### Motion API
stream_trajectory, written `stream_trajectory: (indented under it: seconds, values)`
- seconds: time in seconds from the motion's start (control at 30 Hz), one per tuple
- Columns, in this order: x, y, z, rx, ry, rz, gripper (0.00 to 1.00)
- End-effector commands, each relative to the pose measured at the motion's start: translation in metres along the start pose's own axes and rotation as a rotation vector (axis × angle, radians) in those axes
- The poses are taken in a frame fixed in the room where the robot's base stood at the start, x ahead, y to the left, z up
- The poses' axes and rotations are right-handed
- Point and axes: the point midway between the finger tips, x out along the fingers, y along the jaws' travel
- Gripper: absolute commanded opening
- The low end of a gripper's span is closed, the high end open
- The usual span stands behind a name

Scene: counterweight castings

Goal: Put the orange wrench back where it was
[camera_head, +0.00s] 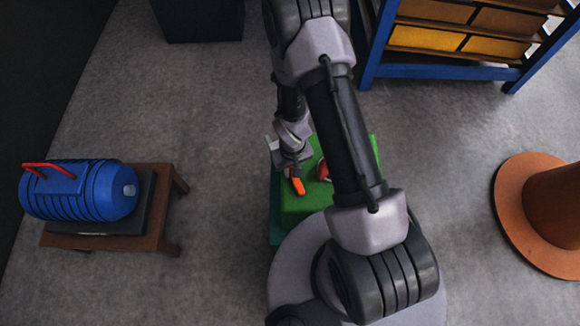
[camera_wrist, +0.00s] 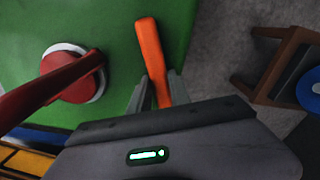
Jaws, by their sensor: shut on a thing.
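The orange wrench (camera_head: 298,186) is between the fingers of my gripper (camera_head: 290,168), above a green surface (camera_head: 312,205). In the wrist view the wrench (camera_wrist: 150,52) points away from my gripper (camera_wrist: 158,92), its wide orange end outward. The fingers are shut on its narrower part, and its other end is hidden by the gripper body. The green surface (camera_wrist: 115,20) lies below it in the wrist view. I cannot tell whether the wrench touches that surface.
A red object with a pale ring (camera_wrist: 72,75) stands on the green surface beside the wrench. A brown table (camera_head: 160,205) with a blue ribbed tank (camera_head: 85,190) is at left. A blue rack (camera_head: 440,74) and an orange-brown round base (camera_head: 515,215) are at right. Grey floor lies between.

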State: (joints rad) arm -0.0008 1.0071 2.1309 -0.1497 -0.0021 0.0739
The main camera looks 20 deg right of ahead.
Motion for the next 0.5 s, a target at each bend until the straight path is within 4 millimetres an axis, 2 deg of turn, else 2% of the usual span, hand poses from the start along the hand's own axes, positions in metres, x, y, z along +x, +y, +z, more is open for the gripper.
stream_trajectory:
  seconds: [0.3, 0.33, 0.4, 0.5]
  values:
    - [0.0016, 0.0, -0.0008, 0.0, 0.002, 0.0, 0.0]
    - [0.0005, 0.0, -0.0006, 0.0, 0.001, 0.0, 0.29]
    - [-0.0001, -0.0001, -0.0006, 0.0, 0.001, 0.0, 0.43]
    - [-0.0002, 0.0, -0.0006, 0.0, 0.001, 0.0, 0.45]
